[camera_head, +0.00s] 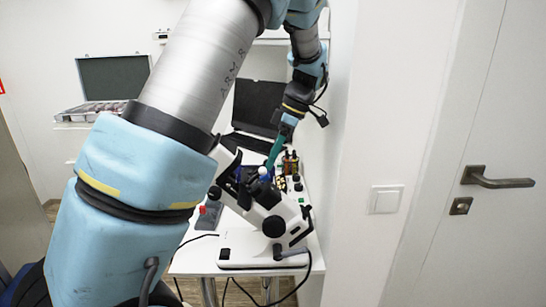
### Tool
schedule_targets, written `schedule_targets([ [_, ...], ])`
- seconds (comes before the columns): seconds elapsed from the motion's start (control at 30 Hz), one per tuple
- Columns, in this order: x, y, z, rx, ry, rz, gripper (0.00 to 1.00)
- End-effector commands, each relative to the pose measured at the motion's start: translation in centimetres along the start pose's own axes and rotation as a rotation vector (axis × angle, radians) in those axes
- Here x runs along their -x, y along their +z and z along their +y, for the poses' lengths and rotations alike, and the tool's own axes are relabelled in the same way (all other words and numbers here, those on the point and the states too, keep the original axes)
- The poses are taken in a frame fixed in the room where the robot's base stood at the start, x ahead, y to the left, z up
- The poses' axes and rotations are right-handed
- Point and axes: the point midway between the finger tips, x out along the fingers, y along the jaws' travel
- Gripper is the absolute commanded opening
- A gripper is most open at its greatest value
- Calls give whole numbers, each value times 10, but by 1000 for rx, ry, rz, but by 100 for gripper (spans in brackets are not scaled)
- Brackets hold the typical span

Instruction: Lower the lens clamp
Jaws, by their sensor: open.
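A white and black microscope (262,212) stands on a white table (190,262). Its tilted eyepiece end points to the upper left, and its base (262,247) is near the table's front edge. I cannot tell which of its small dark parts is the lens clamp. My gripper (272,163) has teal fingers and points down just behind the microscope's upper middle. The fingertips are small and partly hidden there, so contact with the microscope cannot be seen. My large blue and grey arm covers the left of the microscope's surroundings.
A dark laptop (258,106) stands open behind. Small dark bottles (290,161) are close to the gripper's right. A grey and red device (208,215) is left of the microscope. Black cables hang over the table's front. A white wall is close on the right, with a door (490,120) beyond.

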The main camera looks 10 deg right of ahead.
Motion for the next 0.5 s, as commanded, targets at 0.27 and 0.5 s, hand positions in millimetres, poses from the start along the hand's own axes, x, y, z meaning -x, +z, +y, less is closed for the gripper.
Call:
schedule_targets([
  [0.27,22,-9,-2,1,5,-2,52],
  [0.5,64,-26,-7,0,5,-1,52],
])
